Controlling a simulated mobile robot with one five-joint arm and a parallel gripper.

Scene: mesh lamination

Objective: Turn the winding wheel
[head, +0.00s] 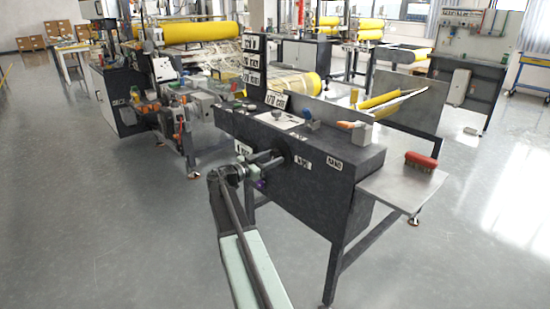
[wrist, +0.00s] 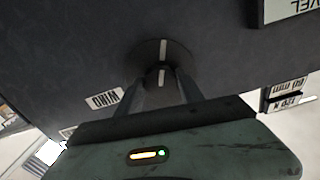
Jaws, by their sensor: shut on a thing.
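The winding wheel (wrist: 152,50) is a dark round disc with a white line on it, on the dark front panel of the machine. It also shows in the head view, partly behind my fingers, as a dark round part (head: 285,147). My gripper (wrist: 160,88) points straight at the panel, its two grey fingers on either side of the wheel's narrow middle grip, which also bears a white line. My gripper is shut on that grip. In the head view my gripper (head: 272,160) reaches the panel from the front left. The fingers hide part of the grip.
A label reading WIND (wrist: 104,99) is beside the wheel. The dark bench (head: 330,190) has small items on top and a metal side shelf (head: 395,190) bearing a red brush (head: 420,161). Other machines with yellow rolls (head: 200,31) stand behind. The floor in front is clear.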

